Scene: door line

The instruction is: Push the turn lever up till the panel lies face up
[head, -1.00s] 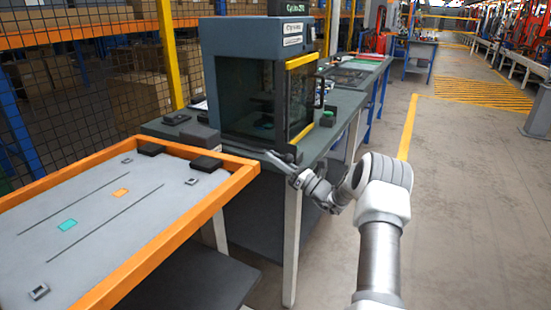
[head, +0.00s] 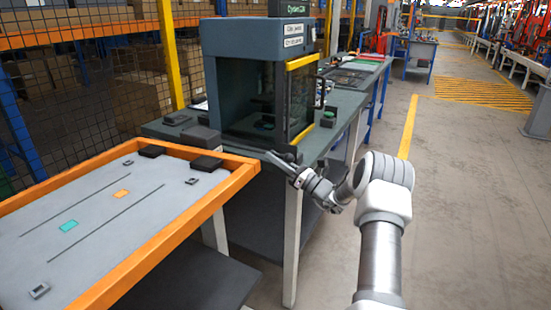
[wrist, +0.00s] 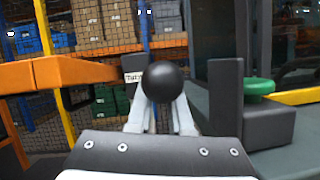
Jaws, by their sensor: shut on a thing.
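The panel (head: 110,228) is a grey board in an orange frame at the left of the head view. Its marked face shows upward; I cannot tell whether it is exactly level. My gripper (head: 279,161) is just right of the frame's far right corner, in front of the bench. In the wrist view its two pale fingers are closed on the black ball knob (wrist: 164,78) of the turn lever. The lever's bar and pivot are mostly hidden. A small plate with a partly covered label (wrist: 135,77) stands behind the knob.
A dark cabinet (head: 230,85) with a yellow-edged door stands on the green-topped bench (head: 335,135) close behind my gripper. A green round knob (wrist: 259,86) is at the right in the wrist view. Mesh shelving with boxes is behind. The floor at right is clear.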

